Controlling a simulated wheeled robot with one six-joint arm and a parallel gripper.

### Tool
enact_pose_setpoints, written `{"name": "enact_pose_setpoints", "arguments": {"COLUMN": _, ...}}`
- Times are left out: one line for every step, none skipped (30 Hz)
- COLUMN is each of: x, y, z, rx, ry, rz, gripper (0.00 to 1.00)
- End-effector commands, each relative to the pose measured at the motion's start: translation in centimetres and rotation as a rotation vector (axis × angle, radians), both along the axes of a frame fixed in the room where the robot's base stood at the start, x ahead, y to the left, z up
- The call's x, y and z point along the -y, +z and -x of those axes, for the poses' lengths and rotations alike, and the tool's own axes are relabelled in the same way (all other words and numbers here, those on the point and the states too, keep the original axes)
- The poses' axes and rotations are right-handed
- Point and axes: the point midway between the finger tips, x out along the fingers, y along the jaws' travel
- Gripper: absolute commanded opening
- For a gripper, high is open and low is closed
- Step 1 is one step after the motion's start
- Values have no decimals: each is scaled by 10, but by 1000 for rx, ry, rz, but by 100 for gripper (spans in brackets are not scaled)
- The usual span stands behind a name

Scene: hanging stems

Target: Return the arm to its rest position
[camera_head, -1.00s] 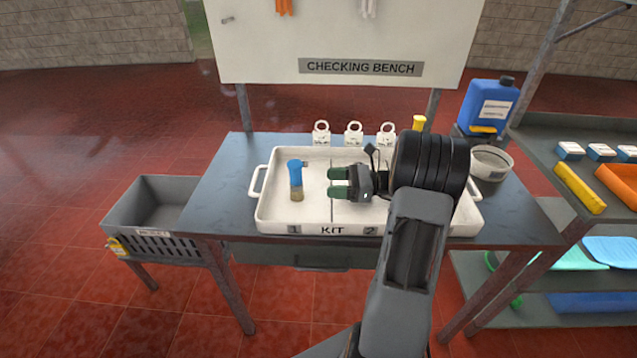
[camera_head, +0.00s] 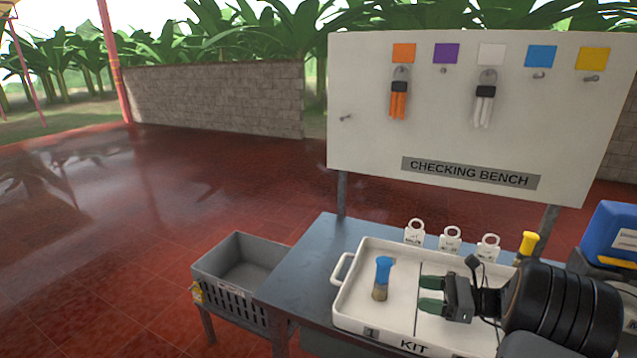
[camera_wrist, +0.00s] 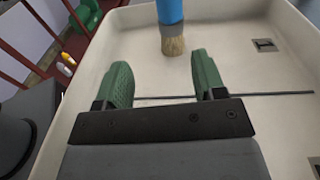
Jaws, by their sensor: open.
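My gripper (camera_head: 431,294) is over the white kit tray (camera_head: 345,299) on the checking bench. Its two green fingers stand apart with nothing between them, as the wrist view (camera_wrist: 163,82) also shows. A blue-handled brush (camera_head: 383,272) stands in the left compartment of the tray, bristles down. In the wrist view the brush (camera_wrist: 172,25) is just beyond the fingertips, apart from them. My black wrist and forearm cover the right part of the tray.
A grey crate (camera_head: 240,268) stands left of the bench. Three white tags (camera_head: 450,238) and a yellow-topped item (camera_head: 527,246) line the tray's back. Behind stands a board (camera_head: 440,130) with orange and white bundles hung on it. A blue jug (camera_head: 612,235) is at the right.

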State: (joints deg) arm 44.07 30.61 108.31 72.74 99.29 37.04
Motion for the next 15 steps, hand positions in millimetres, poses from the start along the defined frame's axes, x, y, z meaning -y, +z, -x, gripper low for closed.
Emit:
{"name": "enact_pose_setpoints", "arguments": {"x": -18, "y": 11, "z": 3, "rx": 10, "ry": 49, "rz": 66, "gripper": 64}}
{"name": "enact_pose_setpoints", "arguments": {"x": -29, "y": 16, "z": 6, "rx": 19, "ry": 86, "rz": 118, "gripper": 64}}
{"name": "enact_pose_setpoints", "arguments": {"x": -48, "y": 22, "z": 12, "rx": 33, "ry": 146, "rz": 201, "gripper": 64}}
{"name": "enact_pose_setpoints", "arguments": {"x": -61, "y": 27, "z": 18, "rx": 50, "ry": 196, "rz": 272, "gripper": 64}}
{"name": "enact_pose_setpoints", "arguments": {"x": -75, "y": 31, "z": 25, "rx": 70, "ry": 249, "rz": 346, "gripper": 64}}
{"name": "enact_pose_setpoints", "arguments": {"x": -90, "y": 35, "z": 35, "rx": 101, "ry": 318, "rz": 442, "gripper": 64}}
{"name": "enact_pose_setpoints", "arguments": {"x": -100, "y": 38, "z": 43, "rx": 127, "ry": 371, "rz": 512, "gripper": 64}}
{"name": "enact_pose_setpoints", "arguments": {"x": -109, "y": 41, "z": 51, "rx": 157, "ry": 424, "rz": 584, "gripper": 64}}
{"name": "enact_pose_setpoints", "arguments": {"x": -120, "y": 44, "z": 62, "rx": 201, "ry": 496, "rz": 679, "gripper": 64}}
{"name": "enact_pose_setpoints", "arguments": {"x": -127, "y": 46, "z": 70, "rx": 240, "ry": 551, "rz": 751, "gripper": 64}}
{"name": "enact_pose_setpoints", "arguments": {"x": -133, "y": 50, "z": 79, "rx": 283, "ry": 609, "rz": 826, "gripper": 64}}
{"name": "enact_pose_setpoints", "arguments": {"x": -140, "y": 54, "z": 91, "rx": 347, "ry": 690, "rz": 928, "gripper": 64}}
{"name": "enact_pose_setpoints", "arguments": {"x": -144, "y": 57, "z": 99, "rx": 399, "ry": 749, "rz": 1004, "gripper": 64}}
{"name": "enact_pose_setpoints", "arguments": {"x": -146, "y": 60, "z": 106, "rx": 452, "ry": 807, "rz": 1077, "gripper": 64}}
{"name": "enact_pose_setpoints", "arguments": {"x": -149, "y": 64, "z": 115, "rx": 524, "ry": 879, "rz": 1168, "gripper": 64}}
